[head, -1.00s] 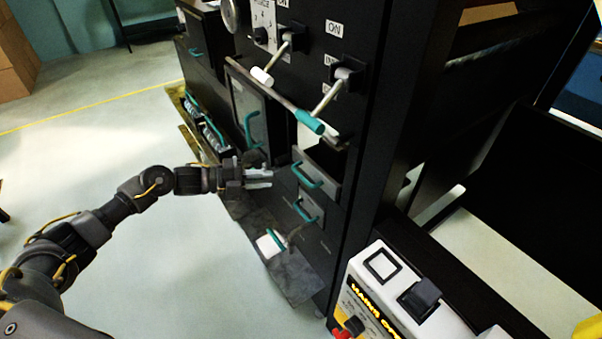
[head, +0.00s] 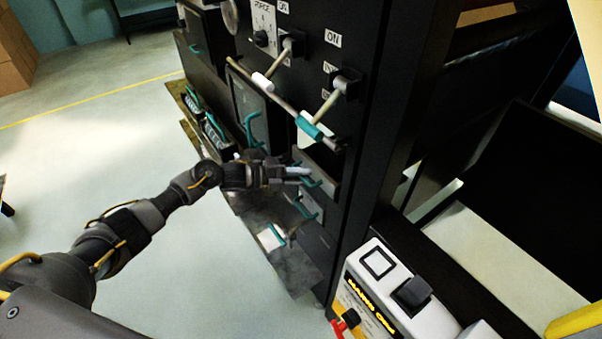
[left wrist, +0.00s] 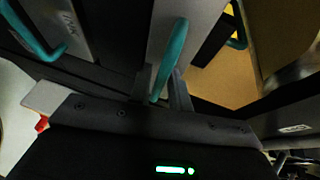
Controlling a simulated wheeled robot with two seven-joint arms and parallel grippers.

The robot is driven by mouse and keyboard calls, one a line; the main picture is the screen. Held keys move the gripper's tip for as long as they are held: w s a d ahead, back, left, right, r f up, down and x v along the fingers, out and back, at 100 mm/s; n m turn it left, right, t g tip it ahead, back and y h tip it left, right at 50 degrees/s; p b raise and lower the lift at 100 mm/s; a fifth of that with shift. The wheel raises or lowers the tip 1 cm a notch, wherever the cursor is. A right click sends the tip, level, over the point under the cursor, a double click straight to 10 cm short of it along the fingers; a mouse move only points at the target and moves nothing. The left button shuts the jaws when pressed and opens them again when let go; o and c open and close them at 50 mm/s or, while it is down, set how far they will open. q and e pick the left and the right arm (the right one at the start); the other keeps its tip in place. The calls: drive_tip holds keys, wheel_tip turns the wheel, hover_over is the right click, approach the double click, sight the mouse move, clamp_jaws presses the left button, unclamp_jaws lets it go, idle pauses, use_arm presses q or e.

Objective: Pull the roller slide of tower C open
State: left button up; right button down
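A grey drawer front (head: 327,182) with a teal handle (head: 312,182) sits on the near face of the black machine. I cannot read a label marking it as tower C's roller slide. My left gripper (head: 299,175) is at this handle. In the left wrist view the teal handle (left wrist: 172,58) runs between the two fingers (left wrist: 163,92) of my left gripper. The fingers look apart, with a small gap beside the bar. Firm contact is not visible. My right gripper is not in view.
Below is another drawer with a teal handle (head: 304,209). A teal-gripped lever (head: 312,127) and a long rod overhang above. A dark door (head: 252,108) stands to the left. A white-and-yellow control box (head: 385,285) is at the lower right.

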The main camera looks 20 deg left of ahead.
use_arm(q)
clamp_jaws()
idle(0.4)
